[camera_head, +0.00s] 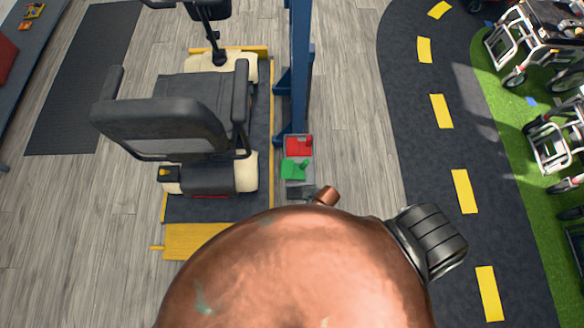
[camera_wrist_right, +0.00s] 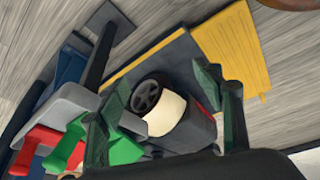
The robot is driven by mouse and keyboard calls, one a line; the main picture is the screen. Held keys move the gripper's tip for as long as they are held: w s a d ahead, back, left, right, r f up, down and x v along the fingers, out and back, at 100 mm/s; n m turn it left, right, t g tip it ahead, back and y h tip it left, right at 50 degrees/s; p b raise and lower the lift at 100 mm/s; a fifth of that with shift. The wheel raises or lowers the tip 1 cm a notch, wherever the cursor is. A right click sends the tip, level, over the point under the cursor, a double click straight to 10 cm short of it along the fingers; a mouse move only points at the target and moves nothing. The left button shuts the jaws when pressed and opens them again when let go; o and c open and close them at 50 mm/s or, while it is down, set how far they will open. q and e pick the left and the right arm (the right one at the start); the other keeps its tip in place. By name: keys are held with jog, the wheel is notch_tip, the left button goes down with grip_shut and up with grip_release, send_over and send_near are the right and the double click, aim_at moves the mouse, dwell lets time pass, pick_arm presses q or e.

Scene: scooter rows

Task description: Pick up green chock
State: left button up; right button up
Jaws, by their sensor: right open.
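The green chock (camera_head: 294,168) sits in a grey holder (camera_head: 307,182) beside the scooter, just in front of a red chock (camera_head: 299,146). In the right wrist view the green chock (camera_wrist_right: 124,151) is at the lower left, partly covered by one finger. The red chock (camera_wrist_right: 48,146) is farther left. My right gripper (camera_wrist_right: 155,108) is open and empty, its two dark fingers spread, with the scooter's wheel showing between them. In the head view my copper-coloured arm hides most of this gripper near the holder. My left gripper is not in view.
A black-seated mobility scooter (camera_head: 165,120) stands left of the holder on a dark platform with a yellow ramp (camera_head: 200,241). A blue post (camera_head: 299,70) rises behind the chocks. Wheelchairs (camera_head: 550,145) stand at the right on green flooring. Wood floor right of the holder is clear.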

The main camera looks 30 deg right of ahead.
jog(key=w+a+r+n+y, duration=0.2)
jog(key=w+a+r+n, duration=0.35)
jog(key=a+r, duration=0.45)
jog(key=n+g+h, duration=0.1)
jog(key=n+g, duration=0.1)
jog(key=n, duration=1.5)
send_near(288, 166)
jog(key=shift+w+a+f, duration=0.3)
jog(key=shift+a+f, duration=0.25)
jog(key=shift+f, duration=0.15)
jog(key=shift+w+d+f+h, duration=0.1)
jog(key=shift+d+f+h, duration=0.1)
jog(key=shift+h, duration=0.1)
jog(key=b+x, duration=0.2)
jog(key=x, duration=0.5)
jog(key=shift+a+f, duration=0.15)
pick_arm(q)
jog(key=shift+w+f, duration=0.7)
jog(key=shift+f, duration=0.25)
pick_arm(e)
jog(key=shift+c, duration=0.5)
jog(key=c, duration=1.4)
